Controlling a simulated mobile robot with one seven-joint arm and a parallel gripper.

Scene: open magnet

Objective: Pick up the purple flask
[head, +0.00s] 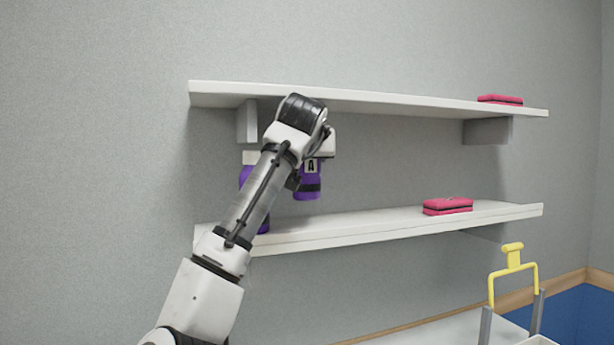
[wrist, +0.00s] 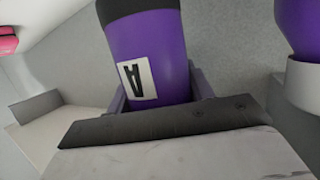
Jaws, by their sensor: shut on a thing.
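A purple flask (head: 308,178) with a white "A" label and a black band is held by my gripper (wrist: 158,92). In the wrist view the flask (wrist: 152,55) sits between the two grey fingers, which are shut on its body. In the head view it hangs roughly upright, its lower end a little above the lower shelf. A second purple flask (head: 246,176) with a white cap stands on the lower shelf to the left, partly hidden by my arm. It also shows at the right of the wrist view (wrist: 298,25).
The lower shelf (head: 370,226) carries a pink case (head: 447,206) to the right. The upper shelf (head: 400,102) is close above my gripper, with another pink case (head: 499,100) at its right end. A yellow-handled cart (head: 513,258) stands at lower right.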

